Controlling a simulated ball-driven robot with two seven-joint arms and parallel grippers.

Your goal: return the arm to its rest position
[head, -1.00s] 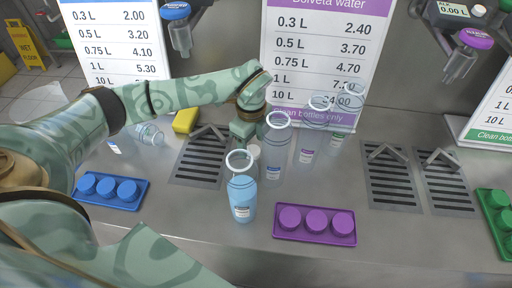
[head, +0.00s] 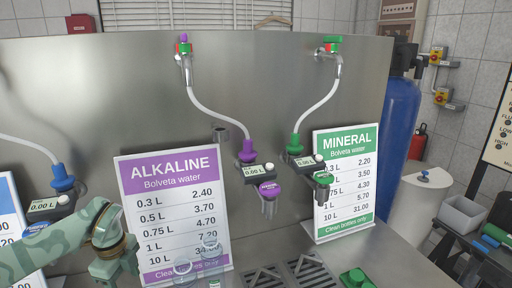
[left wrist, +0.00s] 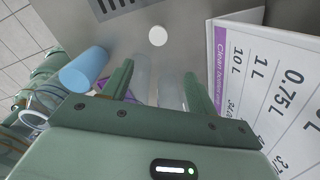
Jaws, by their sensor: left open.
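My left arm comes in from the lower left of the head view, and its gripper (head: 114,272) points down in front of the purple ALKALINE price board (head: 172,215). In the left wrist view my left gripper (left wrist: 158,82) is open, its two green fingers apart. Clear bottles (left wrist: 142,72) show between and just beyond the fingers; I cannot tell whether they touch. A round white cap (left wrist: 157,36) lies on the steel counter beyond the fingers. My right gripper is in neither current view.
Clear bottle tops (head: 210,245) stand beside the left gripper. Purple (head: 268,190) and green (head: 323,180) dispensers hang above the counter. A green MINERAL board (head: 346,180) and drain grates (head: 305,272) are to the right.

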